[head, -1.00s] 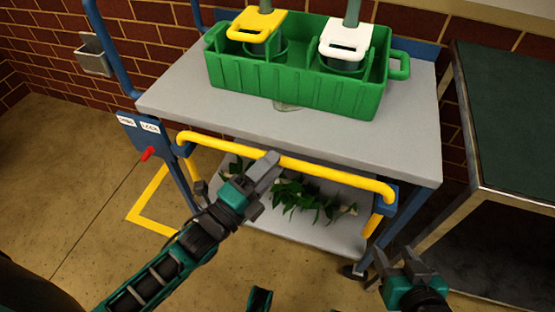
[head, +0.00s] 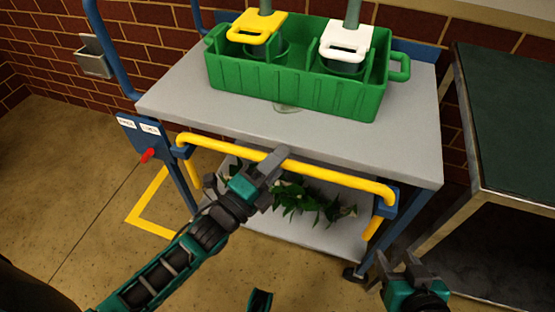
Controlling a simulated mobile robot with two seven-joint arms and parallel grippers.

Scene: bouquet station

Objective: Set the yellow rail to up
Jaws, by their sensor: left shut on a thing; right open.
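The yellow rail (head: 337,176) runs across the front of the grey cart, just below and in front of its top surface. Its ends bend down at blue brackets on both sides. My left gripper (head: 277,160) is shut on the rail near its middle, and its fingers hide a short piece of it. My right gripper (head: 402,264) is open and empty, low at the right, apart from the rail. A blue plate (head: 143,137) with two white labels and a red lever (head: 147,155) is at the cart's left side; the label text is too small to read.
A green crate (head: 295,91) on the cart top (head: 180,102) holds a yellow-handled (head: 258,25) and a white-handled (head: 346,39) container. Green foliage (head: 305,199) lies on the lower shelf (head: 275,226). A dark-topped table (head: 510,120) stands close at the right. Floor at the left is clear.

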